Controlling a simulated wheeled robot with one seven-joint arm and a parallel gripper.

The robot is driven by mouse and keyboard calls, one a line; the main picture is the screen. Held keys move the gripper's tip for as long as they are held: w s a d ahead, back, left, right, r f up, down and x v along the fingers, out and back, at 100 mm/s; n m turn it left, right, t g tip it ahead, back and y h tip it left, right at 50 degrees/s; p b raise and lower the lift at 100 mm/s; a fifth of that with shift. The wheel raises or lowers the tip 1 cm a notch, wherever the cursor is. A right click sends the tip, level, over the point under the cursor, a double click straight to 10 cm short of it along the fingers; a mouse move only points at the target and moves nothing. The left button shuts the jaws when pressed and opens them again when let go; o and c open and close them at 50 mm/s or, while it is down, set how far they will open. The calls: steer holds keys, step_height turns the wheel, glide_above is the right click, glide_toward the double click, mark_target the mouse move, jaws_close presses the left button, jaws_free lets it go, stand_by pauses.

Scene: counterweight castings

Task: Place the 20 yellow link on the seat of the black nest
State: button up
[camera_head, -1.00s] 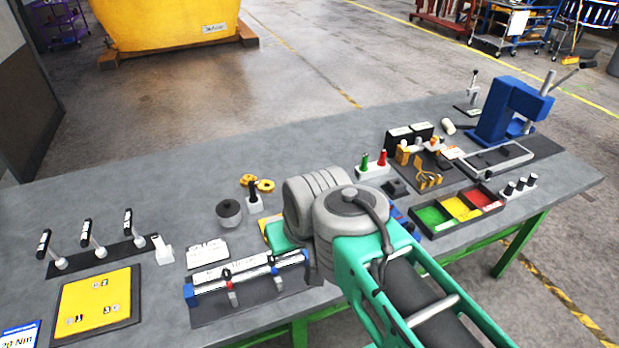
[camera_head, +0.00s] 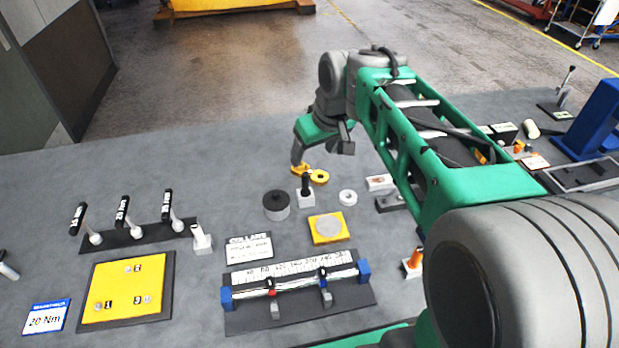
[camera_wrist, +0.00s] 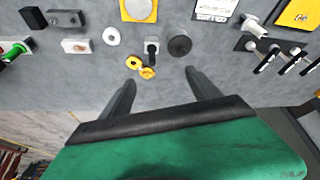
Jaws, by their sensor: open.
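The yellow link (camera_head: 319,177), a small piece with rounded ends, lies on the grey bench behind a white block with a black post. It also shows in the wrist view (camera_wrist: 147,72), just ahead of the space between my fingers. My gripper (camera_wrist: 160,84) is open and empty, above the bench; in the head view my gripper (camera_head: 322,156) is close to the link, and one finger partly overlaps it. A dark block (camera_head: 390,203), seen beside my arm and in the wrist view (camera_wrist: 65,18), may be the black nest; its seat is not clear.
A dark-topped cylinder (camera_head: 276,205) and the black-post block (camera_head: 306,199) stand close to the link. A white ring (camera_head: 348,197) and a yellow plate (camera_head: 328,228) lie nearby. A ruler fixture (camera_head: 295,280) is in front. Bare bench lies left of the gripper.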

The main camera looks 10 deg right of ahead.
steer(key=w+d+f+n+y+b, duration=0.1)
steer(key=w+d+f+n+b, duration=0.1)
steer(key=w+f, duration=0.7)
steer(key=n+g+b, duration=0.1)
steer(key=n+b, duration=0.1)
steer(key=n, duration=0.1)
glide_toward(304, 166)
steer(key=shift+w+f+y, duration=0.3)
steer(key=shift+f+y, duration=0.1)
steer(key=shift+f, duration=0.45)
steer(key=p+x, duration=0.2)
steer(key=x, duration=0.6)
steer(key=shift+d+p, duration=0.15)
steer(key=shift+p, duration=0.15)
steer(key=shift+s, duration=0.1)
steer(key=shift+c, duration=0.5)
jaws_close()
steer(key=shift+r, duration=0.15)
